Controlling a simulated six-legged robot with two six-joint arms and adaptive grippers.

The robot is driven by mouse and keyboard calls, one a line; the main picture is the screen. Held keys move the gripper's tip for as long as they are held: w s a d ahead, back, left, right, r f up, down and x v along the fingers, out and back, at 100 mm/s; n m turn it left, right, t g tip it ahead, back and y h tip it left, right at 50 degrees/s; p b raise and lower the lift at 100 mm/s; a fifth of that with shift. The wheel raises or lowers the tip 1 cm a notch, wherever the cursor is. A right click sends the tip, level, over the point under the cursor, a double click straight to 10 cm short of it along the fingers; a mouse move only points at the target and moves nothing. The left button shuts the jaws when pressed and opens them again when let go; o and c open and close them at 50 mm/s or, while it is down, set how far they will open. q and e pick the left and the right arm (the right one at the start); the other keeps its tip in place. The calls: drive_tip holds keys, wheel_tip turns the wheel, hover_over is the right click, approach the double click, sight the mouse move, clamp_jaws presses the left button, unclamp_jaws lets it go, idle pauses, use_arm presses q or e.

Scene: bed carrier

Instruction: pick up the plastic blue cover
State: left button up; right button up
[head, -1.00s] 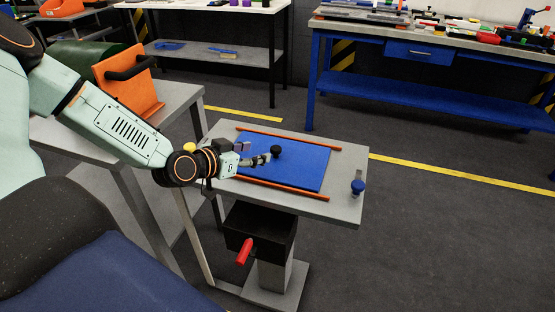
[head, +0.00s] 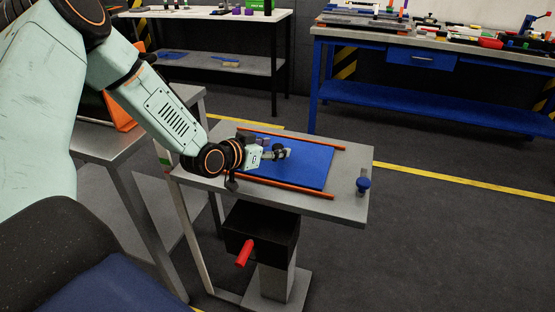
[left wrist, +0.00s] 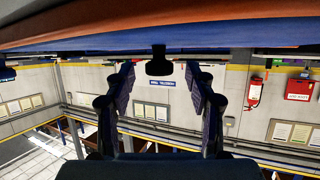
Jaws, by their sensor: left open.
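The blue cover (head: 310,168) lies flat on a grey stand top between two orange rails. Its black knob is largely hidden by my left gripper (head: 282,153) in the head view. In the left wrist view, which is upside down, the knob (left wrist: 158,64) hangs from the blue surface, between and slightly beyond the open fingertips (left wrist: 160,75). The fingers show a gap on both sides of the knob and are not closed on it. My right gripper is not in view.
The grey stand top (head: 345,205) has a blue knob (head: 363,184) at its right corner and a red handle (head: 244,253) below. A grey table (head: 95,145) stands at left. A blue workbench (head: 430,105) is behind, with free floor at right.

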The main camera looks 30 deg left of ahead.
use_arm(q)
drive_tip(key=shift+d, duration=0.15)
drive_tip(key=c, duration=0.4)
clamp_jaws()
